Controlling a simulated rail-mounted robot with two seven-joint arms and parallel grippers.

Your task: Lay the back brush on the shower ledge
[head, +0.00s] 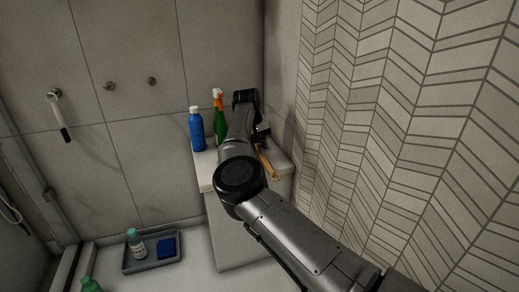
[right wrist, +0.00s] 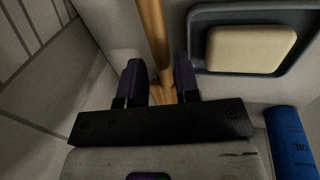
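A tan wooden rod, which looks like the back brush's handle (head: 268,165), shows beside my right arm at the ledge. Its head is not visible. The white ledge (head: 206,181) stands against the wall, partly hidden by my arm. In the right wrist view the handle (right wrist: 153,30) runs between the two dark fingers of my right gripper (right wrist: 161,75). The fingers are close on both sides of it; I cannot tell whether they clamp it or whether it rests on the ledge. My left gripper is not in view.
A blue bottle (head: 196,130) and a green spray bottle (head: 219,122) stand on the ledge's left side. A dark tray with a cream block (right wrist: 252,49) is beside the handle. A grey tray (head: 172,262) with a bottle and a blue block lies lower left. A tiled wall (head: 400,110) bounds the right.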

